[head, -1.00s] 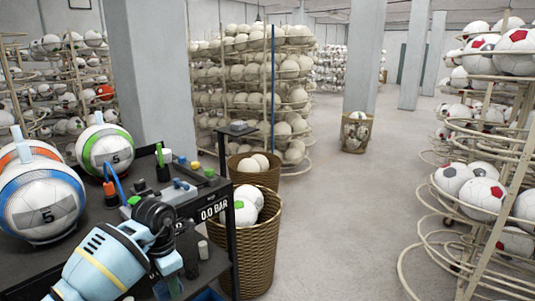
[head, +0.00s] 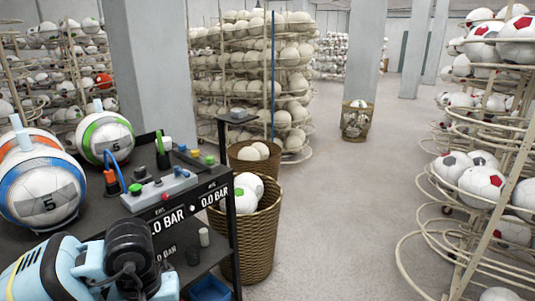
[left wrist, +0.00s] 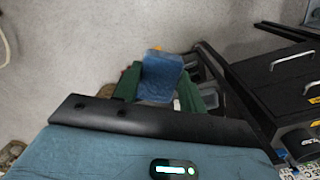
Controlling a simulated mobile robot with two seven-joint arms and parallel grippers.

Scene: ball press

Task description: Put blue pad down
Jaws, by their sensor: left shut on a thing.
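The blue pad (left wrist: 161,76) shows in the left wrist view, between the two green fingers of my left gripper (left wrist: 165,90). The gripper is shut on it and holds it with bare grey floor behind it. In the head view my left arm is at the bottom left, in front of the black cart (head: 88,205). The gripper's fingers and the pad are not visible there. My right gripper is in neither view.
The cart carries ball presses with balls (head: 42,190) and a button box (head: 160,188). A blue bin (head: 210,288) sits low on it. Wicker baskets (head: 250,240) stand beside it. Drawers (left wrist: 285,75) show in the wrist view.

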